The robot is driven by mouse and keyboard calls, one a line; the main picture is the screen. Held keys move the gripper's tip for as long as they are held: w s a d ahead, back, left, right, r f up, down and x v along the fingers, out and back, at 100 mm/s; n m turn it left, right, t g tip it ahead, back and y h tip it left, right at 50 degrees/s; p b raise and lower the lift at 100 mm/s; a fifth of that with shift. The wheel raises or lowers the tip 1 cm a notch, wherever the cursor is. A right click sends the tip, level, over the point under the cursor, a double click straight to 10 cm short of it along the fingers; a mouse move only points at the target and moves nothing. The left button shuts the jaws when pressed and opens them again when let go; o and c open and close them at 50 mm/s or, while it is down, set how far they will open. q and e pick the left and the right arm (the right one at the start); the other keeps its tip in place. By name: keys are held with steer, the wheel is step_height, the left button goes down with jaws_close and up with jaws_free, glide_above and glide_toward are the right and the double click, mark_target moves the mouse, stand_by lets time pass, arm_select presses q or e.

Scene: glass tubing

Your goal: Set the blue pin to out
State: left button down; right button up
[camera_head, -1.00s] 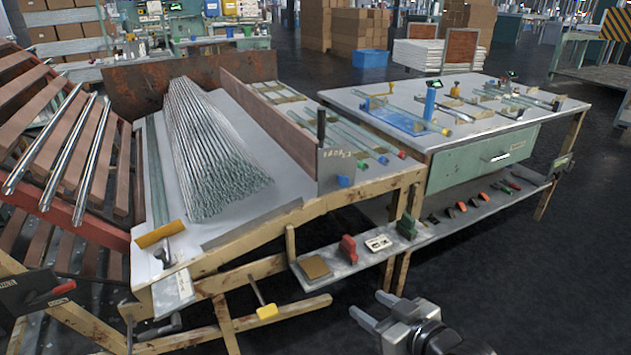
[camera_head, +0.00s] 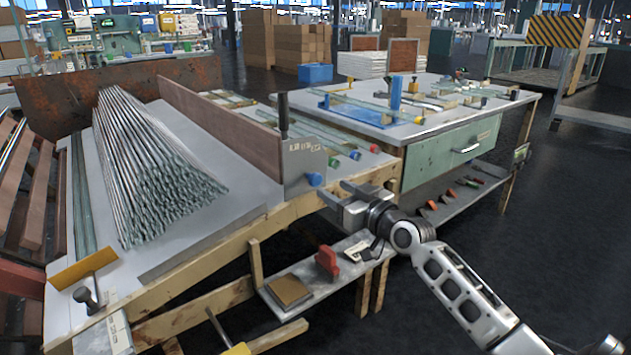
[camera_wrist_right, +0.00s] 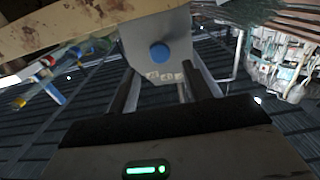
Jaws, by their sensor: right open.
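The blue pin (camera_head: 314,180) shows as a round blue knob low on a grey metal plate (camera_head: 304,160) at the front corner of the sloped glass-tube table. The plate carries a small label and a black upright handle (camera_head: 283,115). In the right wrist view the blue pin (camera_wrist_right: 159,53) faces the camera, centred between and beyond the fingers. My right gripper (camera_head: 334,192) is open and empty, just right of and slightly below the pin, apparently not touching it. Its two fingers (camera_wrist_right: 163,88) also show apart in the wrist view. How far the pin stands out is unclear. My left gripper is not visible.
A bundle of glass tubes (camera_head: 155,170) lies on the sloped table. Tubes with coloured ends lie behind the plate. A low shelf (camera_head: 325,268) with a red block (camera_head: 327,262) sits below the gripper. A workbench with a green drawer (camera_head: 450,152) stands right.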

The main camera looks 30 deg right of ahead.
mark_target(317, 180)
steer(key=w, duration=0.4)
steer(key=w+b, duration=0.1)
steer(key=w, duration=0.1)
steer(key=shift+w+a, duration=0.2)
steer(key=shift+a, duration=0.05)
steer(key=shift+w, duration=0.35)
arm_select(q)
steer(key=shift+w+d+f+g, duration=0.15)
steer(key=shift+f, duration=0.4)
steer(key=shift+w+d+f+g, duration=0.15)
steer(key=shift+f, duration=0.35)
arm_select(e)
steer(key=shift+w+a, duration=0.1)
steer(key=shift+w, duration=0.3)
